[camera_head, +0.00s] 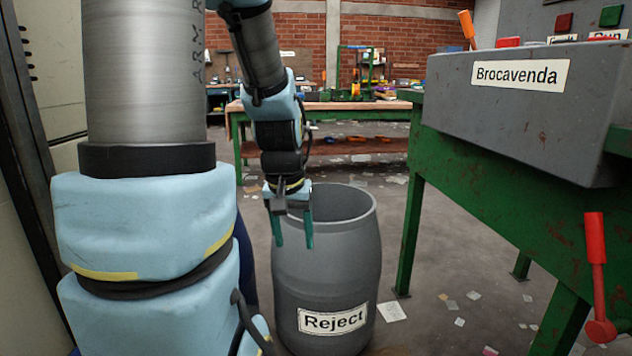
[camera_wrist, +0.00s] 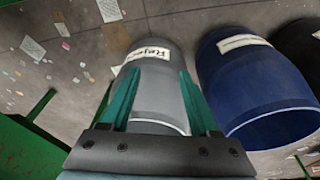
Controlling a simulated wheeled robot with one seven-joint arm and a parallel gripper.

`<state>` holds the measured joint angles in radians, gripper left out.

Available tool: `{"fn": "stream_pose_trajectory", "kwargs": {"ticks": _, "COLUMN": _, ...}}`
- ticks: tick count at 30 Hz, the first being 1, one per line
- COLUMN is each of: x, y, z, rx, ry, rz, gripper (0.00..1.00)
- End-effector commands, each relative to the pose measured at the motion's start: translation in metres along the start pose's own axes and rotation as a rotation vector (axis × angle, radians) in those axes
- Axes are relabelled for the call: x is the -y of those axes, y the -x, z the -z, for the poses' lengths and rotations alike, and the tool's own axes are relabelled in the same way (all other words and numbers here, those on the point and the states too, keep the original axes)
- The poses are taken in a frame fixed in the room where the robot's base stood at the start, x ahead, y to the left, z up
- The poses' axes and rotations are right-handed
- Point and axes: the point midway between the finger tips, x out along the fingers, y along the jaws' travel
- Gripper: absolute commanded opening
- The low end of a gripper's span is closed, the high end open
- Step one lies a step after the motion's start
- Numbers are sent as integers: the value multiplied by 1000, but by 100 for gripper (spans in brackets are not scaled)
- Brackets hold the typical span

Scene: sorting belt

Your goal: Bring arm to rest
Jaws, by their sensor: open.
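My arm hangs down in the middle of the head view. My gripper (camera_head: 293,243) points downward with its two green fingers apart and nothing between them. It appears in front of the upper part of a grey barrel (camera_head: 345,270) labelled "Reject". In the wrist view my gripper's fingers (camera_wrist: 157,88) are spread, with the grey barrel (camera_wrist: 160,60) showing beyond and between them. I cannot tell how far the fingertips are from the barrel's wall.
A blue barrel (camera_wrist: 255,80) stands beside the grey one. A green table (camera_head: 520,165) with a grey box (camera_head: 530,115) labelled "Brocavenda" and a red lever (camera_head: 596,260) is at right. A workbench (camera_head: 330,106) stands behind. Paper scraps litter the floor.

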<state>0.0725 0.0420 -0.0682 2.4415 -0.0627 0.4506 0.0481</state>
Motion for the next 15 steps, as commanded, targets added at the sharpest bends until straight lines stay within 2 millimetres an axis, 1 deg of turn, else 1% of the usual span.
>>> {"fn": "stream_pose_trajectory", "kwargs": {"ticks": 1, "x": 6, "y": -5, "z": -20, "rx": 26, "ry": 9, "rz": 12, "gripper": 62}}
{"fn": "stream_pose_trajectory", "kwargs": {"ticks": 4, "x": 16, "y": -14, "z": -56, "rx": 71, "ry": 31, "rz": 34, "gripper": 62}}
{"fn": "stream_pose_trajectory", "kwargs": {"ticks": 5, "x": 17, "y": -7, "z": -59, "rx": 75, "ry": 36, "rz": 37, "gripper": 62}}
{"fn": "stream_pose_trajectory", "kwargs": {"ticks": 6, "x": 16, "y": 7, "z": -52, "rx": 69, "ry": 35, "rz": 35, "gripper": 62}}
{"fn": "stream_pose_trajectory", "kwargs": {"ticks": 11, "x": 15, "y": 38, "z": -44, "rx": 69, "ry": 34, "rz": 35, "gripper": 62}}
{"fn": "stream_pose_trajectory", "kwargs": {"ticks": 14, "x": 14, "y": 60, "z": -39, "rx": 69, "ry": 34, "rz": 34, "gripper": 62}}
{"fn": "stream_pose_trajectory", "kwargs": {"ticks": 15, "x": 14, "y": 71, "z": -37, "rx": 69, "ry": 34, "rz": 34, "gripper": 62}}
